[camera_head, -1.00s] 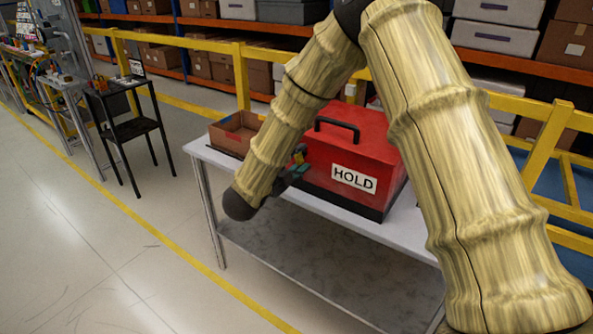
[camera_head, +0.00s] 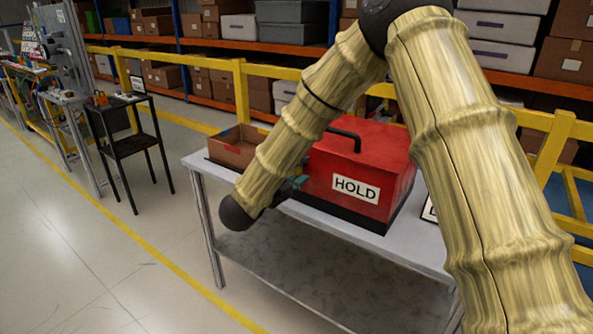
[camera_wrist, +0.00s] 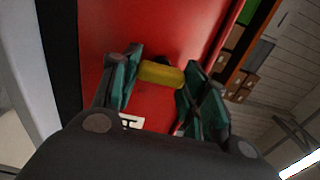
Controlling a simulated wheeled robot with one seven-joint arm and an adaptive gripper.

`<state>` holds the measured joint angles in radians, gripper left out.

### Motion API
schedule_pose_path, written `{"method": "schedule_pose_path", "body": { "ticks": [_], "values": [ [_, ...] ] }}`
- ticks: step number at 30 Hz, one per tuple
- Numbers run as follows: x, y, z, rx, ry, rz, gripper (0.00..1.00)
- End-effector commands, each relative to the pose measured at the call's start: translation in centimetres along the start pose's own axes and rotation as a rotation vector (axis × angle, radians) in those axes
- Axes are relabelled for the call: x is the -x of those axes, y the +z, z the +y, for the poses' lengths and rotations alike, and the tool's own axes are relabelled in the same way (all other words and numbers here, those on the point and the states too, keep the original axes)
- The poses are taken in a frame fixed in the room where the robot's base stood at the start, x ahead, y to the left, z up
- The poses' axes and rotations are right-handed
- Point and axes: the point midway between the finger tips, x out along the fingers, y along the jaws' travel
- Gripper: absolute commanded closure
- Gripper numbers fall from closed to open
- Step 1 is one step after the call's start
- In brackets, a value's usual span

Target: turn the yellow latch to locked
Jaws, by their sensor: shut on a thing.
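The yellow latch (camera_wrist: 161,74) is a short rounded bar on the red face of the box, seen between my finger pads in the wrist view. The red box (camera_head: 385,150), with a black handle and a HOLD label, stands on the table. My gripper (camera_wrist: 161,85) has teal-padded fingers on both sides of the latch and is shut on it. In the head view my gripper (camera_head: 291,187) is at the box's left end, partly behind my forearm. The latch is hidden there.
The grey table (camera_head: 320,222) carries the box and an open brown carton (camera_head: 235,146) at its left. A partly hidden white sign (camera_head: 429,210) is right of the box. A yellow rail (camera_head: 241,85) runs behind.

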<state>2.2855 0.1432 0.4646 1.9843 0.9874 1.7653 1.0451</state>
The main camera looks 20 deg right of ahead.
Motion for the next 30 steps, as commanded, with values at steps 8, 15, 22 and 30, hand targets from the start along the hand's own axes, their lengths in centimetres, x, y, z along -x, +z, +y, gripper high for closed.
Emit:
{"method": "schedule_pose_path", "body": {
  "ticks": [8,15,22,30],
  "values": [
    [0.0,0.0,0.1,0.002,0.001,0.000,0.34],
    [0.1,0.0,0.1,0.002,0.001,0.000,0.34],
    [2.2,0.0,0.1,0.003,0.001,-0.003,0.34],
    [7.2,0.0,0.1,0.004,0.001,-0.003,0.34]
  ]
}}
